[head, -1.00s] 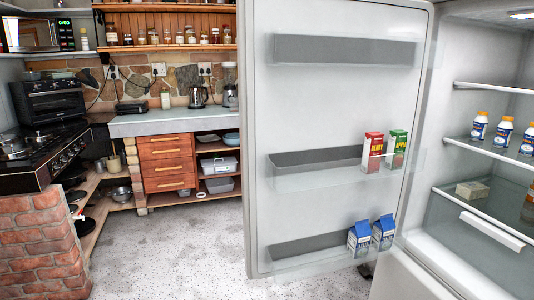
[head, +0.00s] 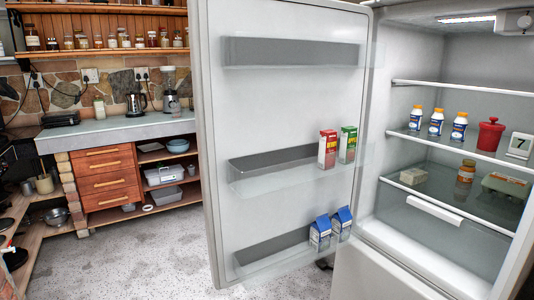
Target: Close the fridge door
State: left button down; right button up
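The fridge door (head: 290,100) stands wide open in the middle of the head view, its inner side facing me. Its hinge side is at the right, next to the fridge body (head: 440,55). The door's free edge (head: 208,170) is at the left. The door bins hold a red carton (head: 327,150), a green carton (head: 348,145) and two blue-and-white milk cartons (head: 320,232). The fridge interior is lit and holds several items on its shelves. Neither of my grippers is in view.
White bottles (head: 437,122), a red pot (head: 489,134) and an egg carton (head: 505,186) stand on the fridge shelves. A counter with wooden drawers (head: 106,178) is at the back left. The speckled floor (head: 140,255) left of the door is clear.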

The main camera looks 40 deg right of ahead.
aim_at(268, 76)
jog(key=i, duration=3.45)
jog(key=z, duration=3.8)
jog(key=i, duration=0.5)
jog(key=z, duration=0.2)
jog(key=k, duration=1.15)
jog(key=z, duration=0.25)
jog(key=i, duration=0.35)
jog(key=u, duration=0.25)
